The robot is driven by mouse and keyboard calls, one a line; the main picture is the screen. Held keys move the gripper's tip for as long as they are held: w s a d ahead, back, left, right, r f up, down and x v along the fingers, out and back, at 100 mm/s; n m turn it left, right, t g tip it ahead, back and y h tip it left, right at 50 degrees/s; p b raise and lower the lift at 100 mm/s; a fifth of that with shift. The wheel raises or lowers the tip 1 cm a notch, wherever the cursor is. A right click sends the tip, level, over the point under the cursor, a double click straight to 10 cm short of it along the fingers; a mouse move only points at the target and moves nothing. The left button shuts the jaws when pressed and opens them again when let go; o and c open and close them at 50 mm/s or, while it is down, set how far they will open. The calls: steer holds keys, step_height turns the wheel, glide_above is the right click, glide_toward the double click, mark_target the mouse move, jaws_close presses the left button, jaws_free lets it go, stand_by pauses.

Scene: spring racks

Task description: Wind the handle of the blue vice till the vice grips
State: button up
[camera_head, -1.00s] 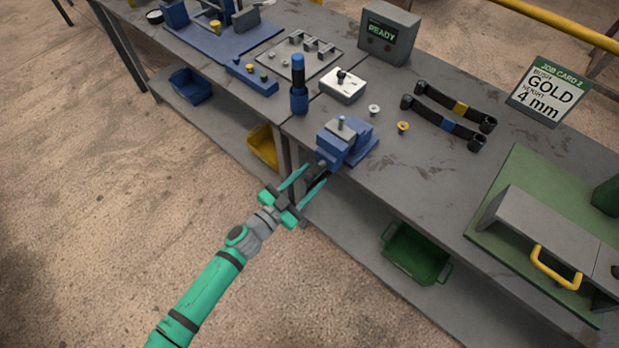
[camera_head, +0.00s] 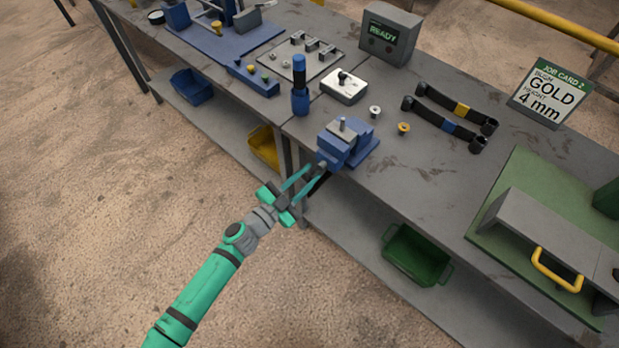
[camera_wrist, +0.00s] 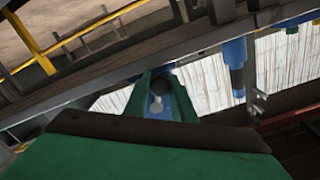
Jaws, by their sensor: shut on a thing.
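The blue vice (camera_head: 350,142) stands at the front edge of the grey bench, with a grey pin part upright at its top. Its dark handle (camera_head: 318,182) sticks out over the bench edge toward my gripper. My gripper (camera_head: 314,174), with green fingers, is shut on the handle in front of the vice. In the wrist view the two green fingers (camera_wrist: 160,85) close around a dark round end and a pale piece, with blue behind. I cannot tell from these views how far apart the vice jaws are.
A job card (camera_head: 549,92) reads gold, 4 mm. Yellow and green bins (camera_head: 417,256) sit on the lower shelf.

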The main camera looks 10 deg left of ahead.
steer(key=m, duration=0.1)
steer(key=a+r+m, duration=0.1)
steer(key=m, duration=0.1)
steer(key=shift+w+a, duration=0.1)
steer(key=shift+w, duration=0.2)
steer(key=shift+w+a+r+m, duration=0.2)
steer(key=shift+r+m, duration=0.15)
steer(key=shift+m, duration=0.55)
steer(key=shift+w+a+r+m, duration=0.1)
steer(key=shift+a+r+m, duration=0.15)
steer(key=shift+m, duration=0.65)
steer(key=shift+r, duration=0.1)
steer(key=o, duration=1)
steer(key=shift+d, duration=0.1)
steer(key=shift+s, duration=0.15)
steer(key=v, duration=1)
steer(key=shift+s+a, duration=0.25)
